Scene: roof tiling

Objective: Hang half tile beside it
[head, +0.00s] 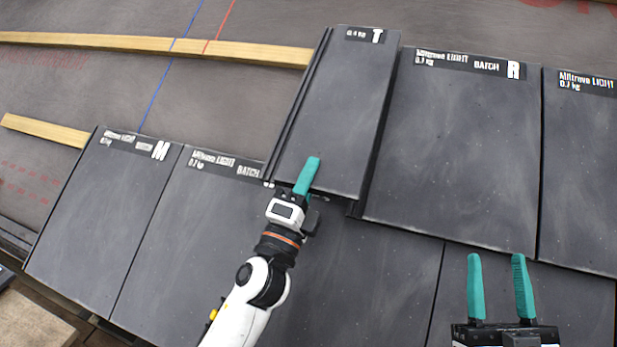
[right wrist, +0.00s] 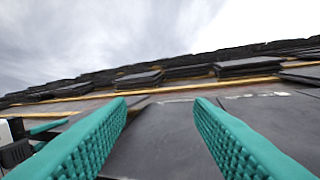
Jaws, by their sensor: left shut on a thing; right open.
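The half tile (head: 341,115), narrow and dark grey with a "T" label, lies tilted over the upper course in the head view. My left gripper (head: 307,178) is shut on its lower edge. The half tile's right edge is beside the full tile (head: 455,150) labelled "R"; whether they touch or overlap I cannot tell. Its lower end lies over the lower course. My right gripper (head: 497,287) is open and empty above the lower tiles at the right; its two teal fingers also show in the right wrist view (right wrist: 160,130).
Lower-course tiles, one marked "M" (head: 100,220), run along the bottom. Another full tile (head: 580,170) lies at the far right. Wooden battens (head: 150,44) cross the grey underlay (head: 120,85), which is bare left of the half tile. Stacked tiles (right wrist: 138,80) stand farther up the roof.

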